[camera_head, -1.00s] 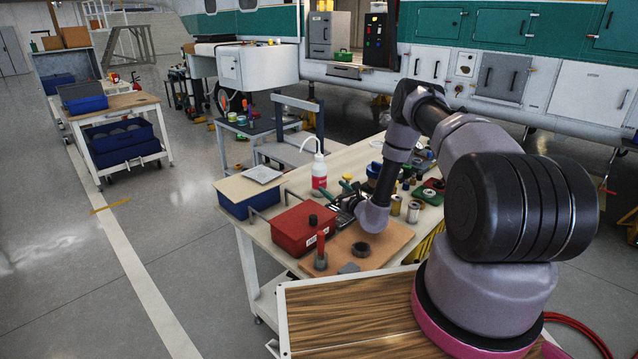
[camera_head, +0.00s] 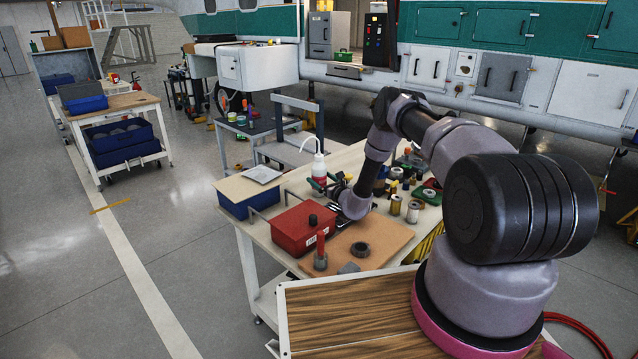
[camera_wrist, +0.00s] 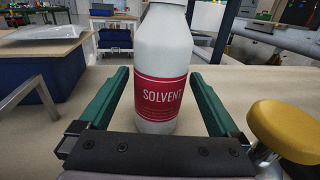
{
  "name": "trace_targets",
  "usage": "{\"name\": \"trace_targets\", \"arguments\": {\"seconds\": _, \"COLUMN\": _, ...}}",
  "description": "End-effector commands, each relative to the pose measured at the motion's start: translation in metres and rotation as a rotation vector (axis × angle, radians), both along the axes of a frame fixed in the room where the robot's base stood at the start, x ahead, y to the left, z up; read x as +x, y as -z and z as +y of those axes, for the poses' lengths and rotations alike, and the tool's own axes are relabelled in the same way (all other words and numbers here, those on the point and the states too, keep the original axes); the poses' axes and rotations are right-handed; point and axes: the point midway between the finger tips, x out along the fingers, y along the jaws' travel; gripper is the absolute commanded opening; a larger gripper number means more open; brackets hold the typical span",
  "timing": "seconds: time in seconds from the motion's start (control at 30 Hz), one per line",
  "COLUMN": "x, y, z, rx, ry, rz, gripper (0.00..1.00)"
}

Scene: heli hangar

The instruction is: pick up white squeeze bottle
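The white squeeze bottle (camera_head: 319,168) stands upright on the workbench, with a bent white nozzle and a red label. In the wrist view the bottle (camera_wrist: 165,65) shows close up, its label reading SOLVENT. My gripper (camera_wrist: 163,85) is open, with one green finger on each side of the bottle and gaps between fingers and bottle. In the head view my gripper (camera_head: 328,184) is at the bottle's lower part, partly hidden by my wrist. The bottle's top is cut off in the wrist view.
A red box (camera_head: 297,230) and a blue bin with a lid (camera_head: 243,205) stand left of my gripper. A yellow-topped object (camera_wrist: 290,130) is close at the right in the wrist view. Several cans and tools (camera_head: 413,211) lie right on the bench.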

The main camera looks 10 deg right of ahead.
Motion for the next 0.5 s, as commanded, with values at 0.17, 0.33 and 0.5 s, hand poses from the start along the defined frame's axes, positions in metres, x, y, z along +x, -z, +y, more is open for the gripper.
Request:
{"name": "trace_targets", "arguments": {"seconds": 0.17, "x": -0.0001, "y": -0.0002, "z": -0.0003, "rx": 0.0, "ry": 0.0, "rz": 0.0, "gripper": 0.47}}
{"name": "trace_targets", "arguments": {"seconds": 0.33, "x": 0.0003, "y": -0.001, "z": -0.0002, "rx": 0.001, "ry": 0.0, "rz": -0.002, "gripper": 0.47}}
{"name": "trace_targets", "arguments": {"seconds": 0.5, "x": 0.0009, "y": -0.0092, "z": -0.0005, "rx": 0.0, "ry": 0.001, "rz": -0.003, "gripper": 0.47}}
